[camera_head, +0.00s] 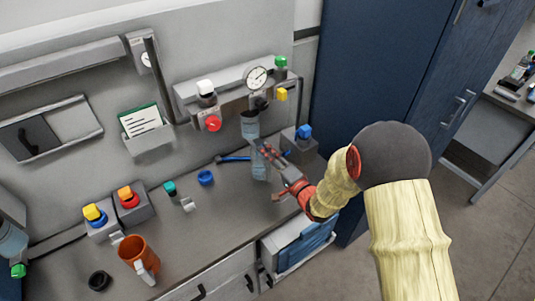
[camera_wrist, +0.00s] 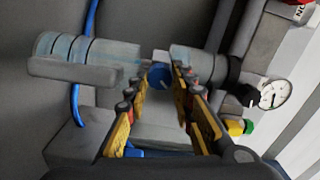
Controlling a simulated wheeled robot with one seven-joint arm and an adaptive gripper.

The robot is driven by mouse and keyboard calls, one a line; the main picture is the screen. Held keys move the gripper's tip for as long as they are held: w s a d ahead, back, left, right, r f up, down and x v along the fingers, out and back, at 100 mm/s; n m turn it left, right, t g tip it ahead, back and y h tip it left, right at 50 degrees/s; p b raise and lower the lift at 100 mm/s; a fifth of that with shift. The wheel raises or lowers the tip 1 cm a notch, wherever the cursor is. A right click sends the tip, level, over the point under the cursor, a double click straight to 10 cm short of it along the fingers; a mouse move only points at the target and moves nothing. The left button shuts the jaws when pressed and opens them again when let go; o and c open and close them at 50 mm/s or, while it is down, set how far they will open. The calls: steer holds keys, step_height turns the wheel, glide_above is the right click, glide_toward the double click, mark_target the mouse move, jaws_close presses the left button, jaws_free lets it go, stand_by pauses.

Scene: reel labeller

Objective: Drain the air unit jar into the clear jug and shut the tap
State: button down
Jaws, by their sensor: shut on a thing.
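The air unit's clear jar (camera_head: 250,126) hangs below the gauge in the head view and lies sideways in the wrist view (camera_wrist: 192,62). The clear jug (camera_head: 260,168) stands on the bench below it; it is at the left in the wrist view (camera_wrist: 90,50). My gripper (camera_wrist: 161,75) has its fingertips either side of a round blue knob (camera_wrist: 157,77) between jar and jug, which looks like the tap. It is shut on this knob. In the head view my gripper (camera_head: 267,152) hides the knob. I cannot tell the tap's position or the liquid level.
A grey box with a blue button (camera_head: 304,132) stands close right of the jug. The pressure gauge (camera_head: 256,77) and a red knob (camera_head: 213,124) are above.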

steer(key=c, duration=1.5)
jaws_free()
